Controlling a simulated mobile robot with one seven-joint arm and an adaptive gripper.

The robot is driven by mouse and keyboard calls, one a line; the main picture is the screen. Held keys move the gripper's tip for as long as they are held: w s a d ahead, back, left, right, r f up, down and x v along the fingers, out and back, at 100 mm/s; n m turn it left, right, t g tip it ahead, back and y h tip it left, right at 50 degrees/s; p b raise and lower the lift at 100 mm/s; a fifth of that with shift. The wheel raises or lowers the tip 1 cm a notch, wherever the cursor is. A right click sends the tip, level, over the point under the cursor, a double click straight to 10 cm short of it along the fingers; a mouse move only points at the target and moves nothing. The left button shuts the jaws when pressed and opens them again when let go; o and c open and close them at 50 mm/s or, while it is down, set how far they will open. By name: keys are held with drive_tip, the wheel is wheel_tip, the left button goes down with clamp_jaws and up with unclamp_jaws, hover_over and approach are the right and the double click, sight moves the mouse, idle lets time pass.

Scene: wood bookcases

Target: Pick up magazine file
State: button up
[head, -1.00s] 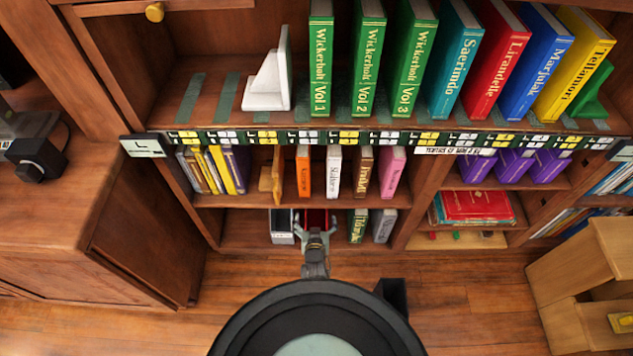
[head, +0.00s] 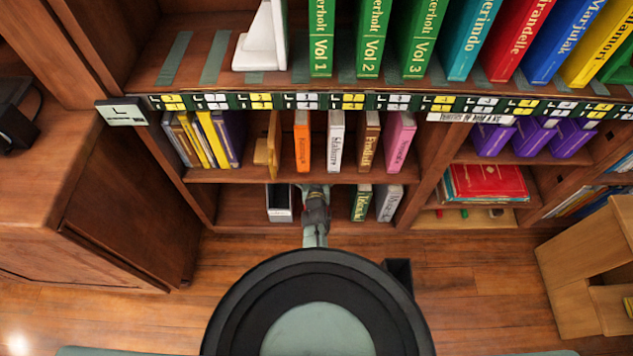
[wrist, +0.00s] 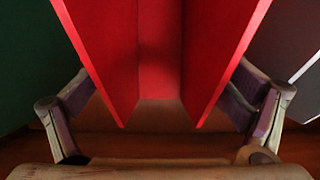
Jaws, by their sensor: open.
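A red magazine file (wrist: 105,50) fills the middle of the wrist view, its two side walls and the inner spine between them showing. My gripper (wrist: 162,88) is open, with one finger on each side of the file. I cannot tell whether the fingers touch its walls. In the head view my gripper (head: 316,195) reaches into the bottom shelf and hides the red file. A grey-white open box (head: 279,203), perhaps another file, stands just left of the gripper.
A green book (head: 361,203) and a grey book (head: 388,203) stand to the right on the bottom shelf. The middle shelf board (head: 260,177) with upright books lies just above my gripper. A wooden cabinet (head: 125,215) stands at left.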

drive_tip(key=b+x, duration=0.1)
drive_tip(key=x, duration=0.2)
drive_tip(key=shift+w+b, duration=0.1)
drive_tip(key=shift+b, duration=0.3)
drive_tip(key=shift+c, duration=0.4)
drive_tip(key=c, duration=1.7)
